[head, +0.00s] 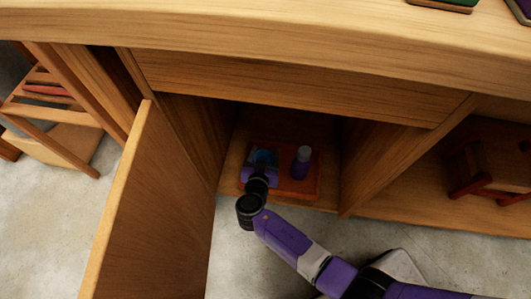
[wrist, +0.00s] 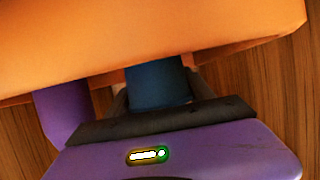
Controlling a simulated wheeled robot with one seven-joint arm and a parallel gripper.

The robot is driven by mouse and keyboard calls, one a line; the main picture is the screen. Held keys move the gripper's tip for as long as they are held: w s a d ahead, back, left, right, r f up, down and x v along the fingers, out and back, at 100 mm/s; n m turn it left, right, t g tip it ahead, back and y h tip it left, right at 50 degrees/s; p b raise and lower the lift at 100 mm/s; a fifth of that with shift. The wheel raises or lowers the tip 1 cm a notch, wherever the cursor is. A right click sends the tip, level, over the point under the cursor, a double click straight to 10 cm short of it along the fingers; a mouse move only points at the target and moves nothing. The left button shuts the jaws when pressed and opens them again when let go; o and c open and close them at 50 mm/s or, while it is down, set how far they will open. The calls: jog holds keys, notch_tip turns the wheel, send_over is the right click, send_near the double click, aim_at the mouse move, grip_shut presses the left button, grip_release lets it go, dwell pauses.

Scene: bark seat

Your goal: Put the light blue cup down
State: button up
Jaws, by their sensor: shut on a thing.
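The light blue cup (head: 265,156) shows as a small blue shape inside the open cabinet compartment, mostly hidden by my gripper (head: 262,169). In the wrist view the cup (wrist: 156,84) looks dark blue in shadow and sits between my two fingers, which are shut on it. The cup is over the left part of an orange tray (head: 297,187). The tray also fills the top of the wrist view (wrist: 150,35), right against the cup. I cannot tell whether the cup's base touches the tray.
A purple bottle with a pale cap (head: 301,163) stands on the tray, right of the cup. It also shows in the wrist view (wrist: 62,112). The open cabinet door (head: 150,205) is at left, a divider (head: 390,155) at right, and the tabletop (head: 280,40) overhangs above.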

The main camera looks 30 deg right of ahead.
jog(key=o, duration=1.4)
jog(key=shift+r, duration=0.1)
jog(key=shift+s+r+p, duration=0.1)
jog(key=shift+r+p, duration=0.1)
jog(key=shift+p, duration=0.25)
jog(key=p+v, duration=0.3)
jog(key=v, duration=0.8)
jog(key=shift+s+a, duration=0.3)
